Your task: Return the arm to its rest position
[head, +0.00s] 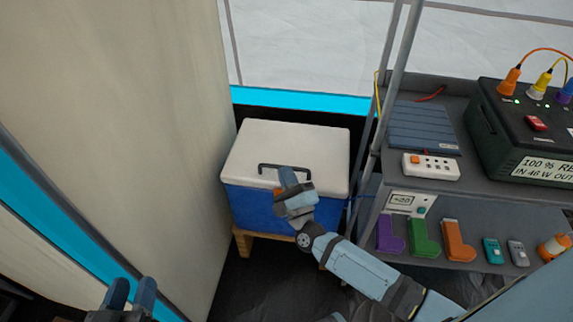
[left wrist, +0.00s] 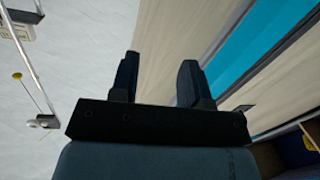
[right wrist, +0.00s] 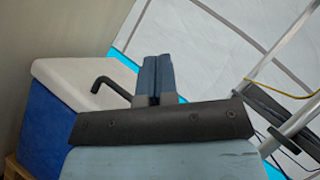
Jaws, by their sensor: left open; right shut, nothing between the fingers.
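My right arm comes in from the lower right in the head view and reaches to the cooler box. My right gripper (head: 289,178) is in front of the cooler's lid and handle as seen from the head, shut and empty; its fingers are together in the right wrist view (right wrist: 155,80). I cannot tell whether it touches the handle. My left gripper (head: 131,293) is at the bottom left edge of the head view, beside the pale tent wall. Its fingers are apart and empty in the left wrist view (left wrist: 158,80).
A blue cooler (head: 262,212) with a white lid and dark handle stands on a wooden stand (head: 243,241), its lid closed. To the right is a metal shelf (head: 440,183) with a power station (head: 500,120), a power strip (head: 431,166) and coloured items. Tent wall (head: 130,110) on the left.

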